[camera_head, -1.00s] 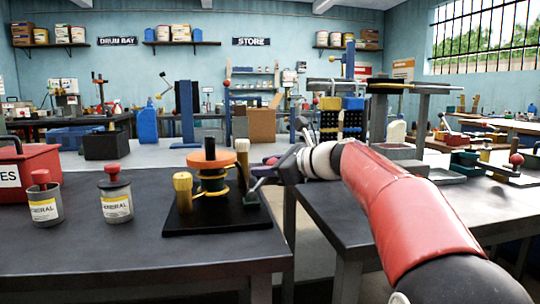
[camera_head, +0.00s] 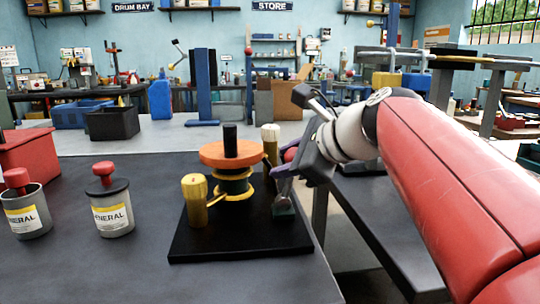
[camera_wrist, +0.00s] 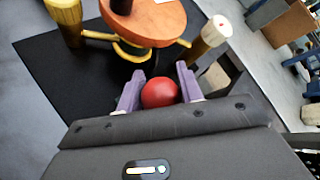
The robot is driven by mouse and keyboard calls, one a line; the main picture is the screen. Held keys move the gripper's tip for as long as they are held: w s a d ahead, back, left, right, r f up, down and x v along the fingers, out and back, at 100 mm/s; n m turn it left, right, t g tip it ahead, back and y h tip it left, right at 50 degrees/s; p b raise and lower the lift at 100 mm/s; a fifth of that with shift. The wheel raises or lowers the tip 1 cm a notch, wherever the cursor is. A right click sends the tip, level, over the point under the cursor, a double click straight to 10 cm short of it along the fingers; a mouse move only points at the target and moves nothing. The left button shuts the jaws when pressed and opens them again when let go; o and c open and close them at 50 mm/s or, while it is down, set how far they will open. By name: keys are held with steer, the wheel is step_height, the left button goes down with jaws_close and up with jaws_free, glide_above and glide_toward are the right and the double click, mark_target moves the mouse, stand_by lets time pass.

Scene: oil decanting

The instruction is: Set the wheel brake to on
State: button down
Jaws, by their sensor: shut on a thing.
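The wheel device stands on a black base plate (camera_head: 215,240) at the near table's right side. It has an orange wheel (camera_head: 228,155) with a dark upright grip, a yellow band below, and two yellowish posts (camera_head: 195,202). At the plate's right edge is a small green block (camera_head: 284,211) at the foot of a lever. A red ball knob (camera_wrist: 160,93) sits between the purple fingers of my gripper (camera_wrist: 158,88) in the wrist view. My gripper (camera_head: 281,170) is shut on this knob, right of the wheel. Most of the lever is hidden by the gripper.
Two grey canisters with red knobs, one of them this canister (camera_head: 114,212), stand left of the plate. A red box (camera_head: 28,150) is at the far left. A gap separates this table from another dark table (camera_head: 385,210) on the right.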

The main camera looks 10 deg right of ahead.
steer(key=shift+f, duration=0.15)
steer(key=c, duration=0.9)
jaws_free()
steer(key=shift+c, duration=0.2)
steer(key=v, duration=0.7)
steer(key=shift+s+d+r, duration=0.25)
